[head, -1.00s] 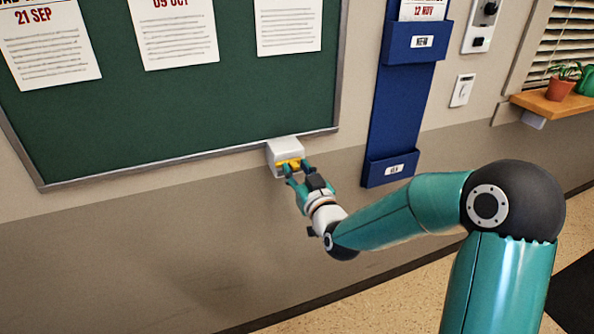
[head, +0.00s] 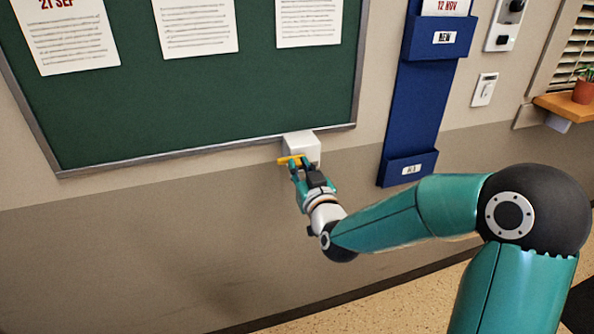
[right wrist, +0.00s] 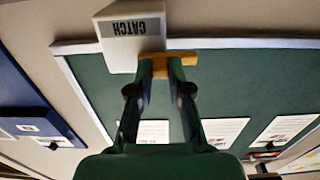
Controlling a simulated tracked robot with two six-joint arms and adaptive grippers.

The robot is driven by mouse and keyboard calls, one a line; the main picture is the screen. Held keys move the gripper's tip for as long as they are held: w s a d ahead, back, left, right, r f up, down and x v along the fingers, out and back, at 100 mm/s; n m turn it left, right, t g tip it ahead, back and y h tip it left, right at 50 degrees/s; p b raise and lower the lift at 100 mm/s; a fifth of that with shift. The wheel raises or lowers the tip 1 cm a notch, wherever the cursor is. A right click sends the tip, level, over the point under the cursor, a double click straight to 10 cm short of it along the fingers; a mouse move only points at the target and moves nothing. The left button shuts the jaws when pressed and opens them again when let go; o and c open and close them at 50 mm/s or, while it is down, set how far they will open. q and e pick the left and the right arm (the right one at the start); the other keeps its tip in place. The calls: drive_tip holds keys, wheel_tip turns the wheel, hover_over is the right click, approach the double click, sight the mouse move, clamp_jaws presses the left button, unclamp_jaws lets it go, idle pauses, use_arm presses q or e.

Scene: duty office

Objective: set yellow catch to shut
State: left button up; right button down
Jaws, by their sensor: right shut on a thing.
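The yellow catch (head: 287,159) is a small bar on a white box (head: 303,147) fixed to the wall at the lower right corner of the green board. The bar sticks out past the left side of the box. In the right wrist view, the box (right wrist: 131,32) appears upside down with a "CATCH" label, and the yellow bar (right wrist: 183,58) shows beside it. My right gripper (head: 298,168) is shut on the yellow catch from below, and its fingers (right wrist: 160,72) hide part of the bar. My left gripper is in neither view.
The green notice board (head: 190,100) with pinned sheets is above. A blue wall pocket rack (head: 417,110) hangs to the right, beside a light switch (head: 484,90). A wooden shelf (head: 565,106) with a plant pot is farther right. The wall below the box is bare.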

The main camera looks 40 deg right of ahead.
drive_tip(key=shift+a, duration=0.25)
drive_tip(key=c, duration=1.1)
unclamp_jaws()
drive_tip(key=shift+w+a, duration=0.1)
drive_tip(key=shift+a, duration=0.05)
drive_tip(key=v, duration=0.7)
drive_tip(key=shift+s, duration=0.3)
